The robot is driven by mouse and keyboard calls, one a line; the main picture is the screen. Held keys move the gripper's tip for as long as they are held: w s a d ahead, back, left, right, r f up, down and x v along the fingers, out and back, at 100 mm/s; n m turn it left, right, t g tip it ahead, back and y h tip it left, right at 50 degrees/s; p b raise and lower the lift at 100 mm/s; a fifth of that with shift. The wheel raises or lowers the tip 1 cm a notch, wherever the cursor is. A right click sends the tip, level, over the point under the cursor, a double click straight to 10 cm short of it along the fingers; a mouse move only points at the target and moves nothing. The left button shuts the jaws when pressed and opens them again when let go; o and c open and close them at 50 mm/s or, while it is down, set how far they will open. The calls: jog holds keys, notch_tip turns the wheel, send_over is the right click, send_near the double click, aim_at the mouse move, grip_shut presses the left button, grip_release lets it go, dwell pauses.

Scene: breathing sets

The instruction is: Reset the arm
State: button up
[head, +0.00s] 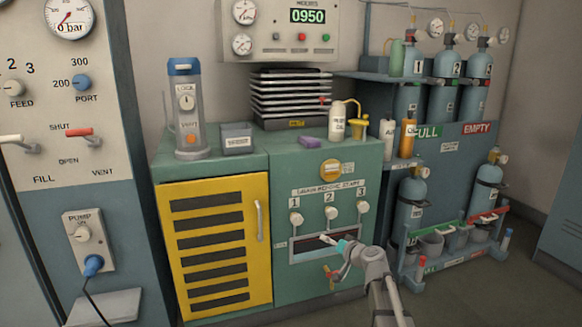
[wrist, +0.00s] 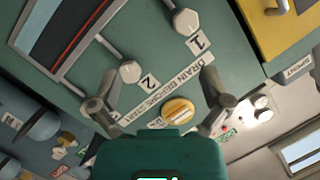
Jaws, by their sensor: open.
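My gripper (wrist: 157,75) is open in the wrist view. Its two grey fingers stand apart with nothing between them. In the head view my gripper (head: 327,239) is in front of the green cabinet (head: 285,180), near its long dark window (head: 300,246) and below the row of three white numbered knobs (head: 330,212). The wrist view shows knob 2 (wrist: 130,71) and knob 1 (wrist: 186,22) beyond the fingers, tilted in the picture. I cannot tell how far the fingertips are from the cabinet face.
A yellow louvred door (head: 215,250) is left of the cabinet. A red-handled brass valve (head: 331,275) is below the window. Bottles (head: 338,120) and a purple block (head: 313,141) are on top. Open floor lies at the lower right.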

jog(key=s+a+f+n+g+h+p, duration=0.25)
jog(key=s+g+p, duration=0.5)
jog(key=s, duration=0.75)
jog(key=s+d+r+m+g+h+p, duration=0.1)
jog(key=s+d+g+h+p, duration=0.2)
jog(key=s, duration=0.4)
jog(key=s+d+r+g+h+p, duration=0.1)
jog(key=s+d+g+h+p, duration=0.15)
jog(key=s, duration=0.45)
notch_tip(320, 180, up, 37)
jog(key=p, duration=3.7)
jog(key=shift+w+r, duration=0.2)
jog(key=shift+w, duration=0.2)
jog(key=shift+d, duration=0.1)
jog(key=c, duration=0.6)
